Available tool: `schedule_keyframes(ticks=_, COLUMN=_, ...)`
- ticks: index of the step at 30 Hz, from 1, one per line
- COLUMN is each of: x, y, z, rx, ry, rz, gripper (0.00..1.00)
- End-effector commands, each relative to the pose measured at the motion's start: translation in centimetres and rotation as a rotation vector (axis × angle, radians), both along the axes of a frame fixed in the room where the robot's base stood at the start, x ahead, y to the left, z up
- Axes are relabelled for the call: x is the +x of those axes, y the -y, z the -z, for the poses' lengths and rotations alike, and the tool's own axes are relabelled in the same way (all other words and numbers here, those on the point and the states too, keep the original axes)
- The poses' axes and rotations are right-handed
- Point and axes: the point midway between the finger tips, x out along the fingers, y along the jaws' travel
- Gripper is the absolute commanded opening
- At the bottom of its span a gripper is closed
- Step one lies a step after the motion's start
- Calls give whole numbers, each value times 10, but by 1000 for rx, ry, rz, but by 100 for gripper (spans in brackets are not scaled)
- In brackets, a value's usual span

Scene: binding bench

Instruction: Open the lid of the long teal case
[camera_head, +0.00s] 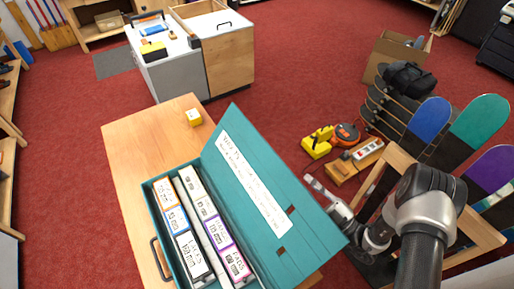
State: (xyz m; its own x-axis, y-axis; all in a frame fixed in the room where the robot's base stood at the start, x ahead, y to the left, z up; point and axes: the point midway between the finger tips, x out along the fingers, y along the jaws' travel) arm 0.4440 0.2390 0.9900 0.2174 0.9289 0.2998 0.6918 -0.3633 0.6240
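The long teal case (149,199) lies on the wooden bench. Its teal lid (262,150) stands open and leans out to the right, with a white label strip on its inner face. Several labelled white boxes (196,262) with coloured bands fill the case in two rows. A dark handle (158,258) is on the case's left side. My gripper (311,182) is just right of the lid, past its edge in the picture. It is small and seen from above, and I cannot tell whether its fingers are open or touch the lid.
A small yellow block (194,117) sits on the wooden bench (130,150) behind the case. Orange and yellow tools (318,142) lie on the red floor. A cabinet (226,68) stands behind.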

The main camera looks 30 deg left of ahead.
Motion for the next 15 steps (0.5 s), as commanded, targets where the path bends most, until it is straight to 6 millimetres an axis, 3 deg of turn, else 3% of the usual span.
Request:
schedule_keyframes(ticks=3, x=0, y=-2, z=12, rx=0, ry=0, rz=-1, gripper=18)
schedule_keyframes(ticks=8, x=3, y=-15, z=7, rx=0, ry=4, rz=-5, gripper=18)
schedule_keyframes(ticks=15, x=12, y=-60, z=-9, rx=0, ry=5, rz=-8, gripper=18)
